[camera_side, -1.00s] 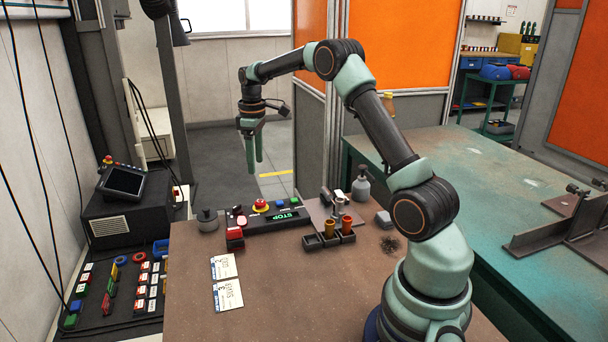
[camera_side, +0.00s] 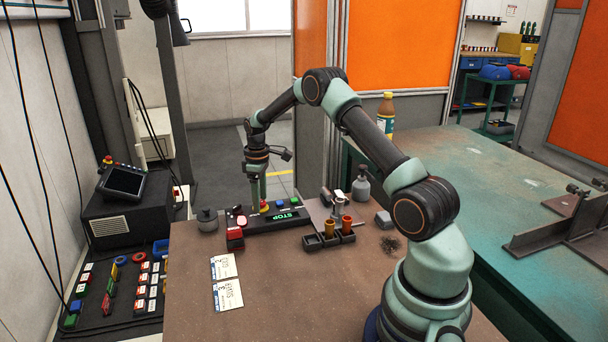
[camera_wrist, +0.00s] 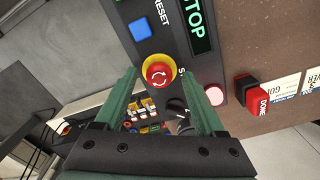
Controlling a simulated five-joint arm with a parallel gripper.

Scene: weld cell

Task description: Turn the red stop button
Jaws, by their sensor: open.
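The red stop button (camera_wrist: 159,73) has a yellow collar and white turning arrows on its cap. It sits on the dark control panel (camera_wrist: 191,75), beside a blue button (camera_wrist: 140,29). In the side view the button (camera_side: 264,206) is partly hidden behind a green finger. My gripper (camera_side: 259,204) points down, its fingertips at about the button's height. In the wrist view my gripper (camera_wrist: 165,80) is open, with the two green fingers on either side of the button. I cannot tell whether either finger touches it.
A lit green STOP display (camera_side: 287,216) is on the panel. A red DONE block (camera_side: 235,233) lies at its left end. A dark tray (camera_side: 330,240) with orange-brown cylinders stands in front, to the right. The front of the bench is mostly clear.

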